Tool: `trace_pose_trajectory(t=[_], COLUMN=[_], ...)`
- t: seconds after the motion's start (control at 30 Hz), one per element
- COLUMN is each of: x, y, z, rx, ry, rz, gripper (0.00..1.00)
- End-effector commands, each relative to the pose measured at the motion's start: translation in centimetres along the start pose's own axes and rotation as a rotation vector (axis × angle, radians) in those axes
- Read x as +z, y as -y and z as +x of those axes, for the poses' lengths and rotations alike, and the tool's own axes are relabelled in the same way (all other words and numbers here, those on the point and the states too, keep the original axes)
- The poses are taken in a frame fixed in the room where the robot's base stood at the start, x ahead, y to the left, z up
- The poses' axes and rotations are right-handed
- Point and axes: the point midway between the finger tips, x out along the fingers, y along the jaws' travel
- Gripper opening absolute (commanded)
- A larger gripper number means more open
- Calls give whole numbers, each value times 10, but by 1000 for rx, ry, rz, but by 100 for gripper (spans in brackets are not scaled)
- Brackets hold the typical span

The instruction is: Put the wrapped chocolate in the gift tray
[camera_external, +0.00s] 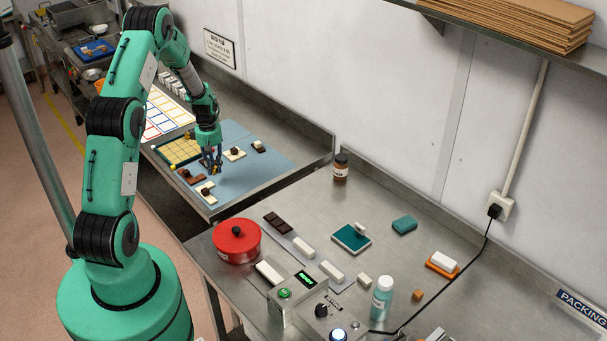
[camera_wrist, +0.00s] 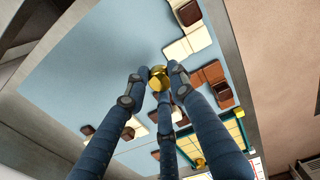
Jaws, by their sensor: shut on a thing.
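The wrapped chocolate (camera_wrist: 158,76) is a small gold piece in the wrist view. My gripper (camera_external: 212,166) is shut on it, with its dark blue fingers (camera_wrist: 158,88) around it. In the outside view the fingers mostly hide the piece. They are over the blue mat, just right of a yellow gridded tray (camera_external: 178,151), which seems to be the gift tray. The tray shows partly in the wrist view (camera_wrist: 232,128), at the lower right behind a finger. I cannot tell the exact height of the chocolate above the mat.
Several brown and white chocolate pieces (camera_external: 234,154) lie around my gripper on the blue mat (camera_external: 250,178). A sheet with coloured squares (camera_external: 165,113) lies behind the tray. A red pot (camera_external: 236,241) and a control box (camera_external: 300,300) stand on the nearer bench.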

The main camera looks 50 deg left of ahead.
Motion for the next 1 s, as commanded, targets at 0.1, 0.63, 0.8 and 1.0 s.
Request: trace_pose_trajectory(t=[0.1,0.63,0.8,1.0], x=[-37,-129,-132,-132], y=[22,92,95,94], z=[-1,-3,-3,-3], rx=[1,3,3,3], ry=[0,-1,-1,-1], rz=[-99,-379,-391,-390], gripper=[8,8,8,8])
